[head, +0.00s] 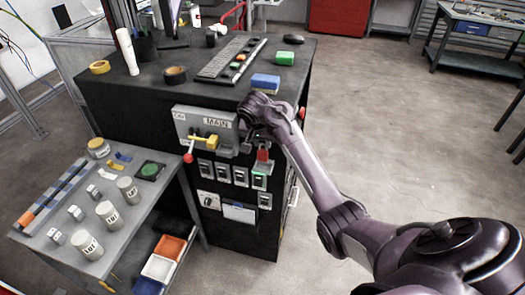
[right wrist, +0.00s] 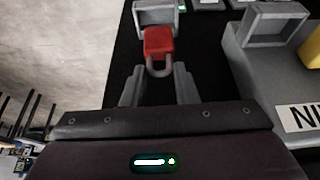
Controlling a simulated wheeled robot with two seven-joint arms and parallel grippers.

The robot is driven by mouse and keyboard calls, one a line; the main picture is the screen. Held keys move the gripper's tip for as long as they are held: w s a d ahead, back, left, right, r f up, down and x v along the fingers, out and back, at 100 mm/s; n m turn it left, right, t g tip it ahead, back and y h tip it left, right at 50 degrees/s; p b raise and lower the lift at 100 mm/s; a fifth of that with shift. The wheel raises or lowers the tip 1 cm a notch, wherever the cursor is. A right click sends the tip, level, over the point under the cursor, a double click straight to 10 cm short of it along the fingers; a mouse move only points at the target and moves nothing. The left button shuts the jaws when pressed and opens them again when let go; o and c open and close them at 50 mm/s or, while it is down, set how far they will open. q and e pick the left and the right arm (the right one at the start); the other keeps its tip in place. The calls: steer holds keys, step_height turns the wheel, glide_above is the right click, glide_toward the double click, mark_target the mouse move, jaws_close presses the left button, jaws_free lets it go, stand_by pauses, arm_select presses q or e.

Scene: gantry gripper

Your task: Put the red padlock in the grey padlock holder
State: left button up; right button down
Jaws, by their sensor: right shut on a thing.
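The red padlock (head: 263,155) hangs body-down at the front of the black cabinet, below my right gripper (head: 262,136). In the right wrist view the red padlock (right wrist: 158,41) has its grey shackle between the fingertips of my right gripper (right wrist: 160,78), which is shut on it. A grey open-framed box (right wrist: 275,27) on the side of the grey MAIN panel looks like the padlock holder; the padlock is beside it, apart from it. Another grey box (right wrist: 155,13) with a green light lies just beyond the padlock body. My left gripper is not in view.
The MAIN panel (head: 190,122) carries a yellow handle (head: 205,141) and a red knob (head: 188,158). Several small grey switch boxes (head: 223,173) sit below it. A grey side table (head: 140,210) with jars stands at left. Open floor (head: 400,130) lies right of the cabinet.

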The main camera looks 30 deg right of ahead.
mark_target(263, 151)
steer(key=f, duration=0.3)
steer(key=shift+s+d+f+p, duration=0.1)
steer(key=shift+d+f+p, duration=0.1)
steer(key=shift+p, duration=0.1)
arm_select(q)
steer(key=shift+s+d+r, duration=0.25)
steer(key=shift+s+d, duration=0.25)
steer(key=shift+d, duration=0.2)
arm_select(e)
steer(key=shift+a+f, duration=0.1)
steer(key=shift+f, duration=0.2)
steer(key=shift+f, duration=0.1)
steer(key=c, duration=1.1)
jaws_free()
steer(key=shift+c, duration=0.2)
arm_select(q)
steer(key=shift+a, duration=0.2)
arm_select(e)
steer(key=shift+a+r, duration=0.1)
steer(key=shift+r, duration=0.2)
arm_select(q)
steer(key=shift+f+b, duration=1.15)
steer(key=shift+b, duration=0.05)
arm_select(e)
steer(key=v, duration=1.1)
steer(key=shift+r, duration=0.35)
